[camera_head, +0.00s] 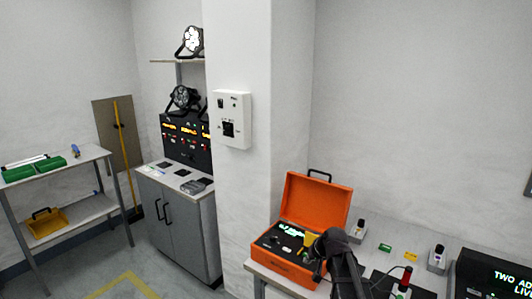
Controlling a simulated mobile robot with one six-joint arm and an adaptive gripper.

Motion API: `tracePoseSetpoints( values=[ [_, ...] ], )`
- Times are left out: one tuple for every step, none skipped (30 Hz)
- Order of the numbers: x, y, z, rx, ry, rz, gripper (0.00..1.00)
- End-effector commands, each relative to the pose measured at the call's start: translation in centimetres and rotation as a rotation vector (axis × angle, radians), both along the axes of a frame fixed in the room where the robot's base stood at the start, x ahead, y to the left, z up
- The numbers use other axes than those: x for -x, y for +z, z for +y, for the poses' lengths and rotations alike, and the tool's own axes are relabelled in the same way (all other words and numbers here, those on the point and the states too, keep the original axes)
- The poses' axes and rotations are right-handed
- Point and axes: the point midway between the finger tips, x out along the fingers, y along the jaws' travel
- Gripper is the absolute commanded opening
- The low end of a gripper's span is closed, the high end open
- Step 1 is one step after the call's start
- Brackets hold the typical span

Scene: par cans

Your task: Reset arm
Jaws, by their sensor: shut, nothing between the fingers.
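My black arm (343,262) rises from the bottom edge, in front of the open orange case (318,205) on the right-hand table. My gripper (315,272) is small and dark at the arm's end, by the case's right front side. It appears shut and empty; its fingertips are hard to make out against the dark case interior. I cannot tell whether it touches the case.
The table (258,270) also carries a red-topped device (404,281), small grey devices (437,258) and a black display (497,275). Par cans (190,40) stand above a grey cabinet (185,230). A shelf cart (65,220) is at left; floor between is clear.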

Motion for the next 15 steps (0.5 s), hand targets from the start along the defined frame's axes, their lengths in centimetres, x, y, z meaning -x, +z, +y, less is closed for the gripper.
tracePoseSetpoints(
  values=[
    [3.2,-0.3,0.3,0.039,0.025,0.048,0.0],
    [4.6,-0.6,0.3,0.062,0.039,0.079,0.0],
    [6.6,-0.9,0.3,0.097,0.057,0.12,0.0],
    [8.0,-1.1,0.2,0.121,0.07,0.152,0.0],
    [9.5,-1.3,0.1,0.146,0.081,0.184,0.0],
    [11.3,-1.5,-0.1,0.179,0.094,0.224,0.0],
    [12.6,-1.6,-0.2,0.202,0.103,0.254,0.0],
    [13.8,-1.7,-0.3,0.224,0.111,0.282,0.0],
    [15.3,-1.8,-0.5,0.251,0.12,0.316,0.0],
    [16.3,-1.8,-0.7,0.271,0.125,0.339,0.0],
    [17.2,-1.9,-0.9,0.286,0.129,0.361,0.0],
    [18.2,-1.9,-1.1,0.306,0.132,0.386,0.0],
    [18.8,-1.9,-1.2,0.317,0.135,0.4,0.0],
    [19.2,-1.9,-1.3,0.328,0.137,0.413,0.0],
    [19.7,-1.9,-1.4,0.337,0.139,0.426,0.0]
  ],
)
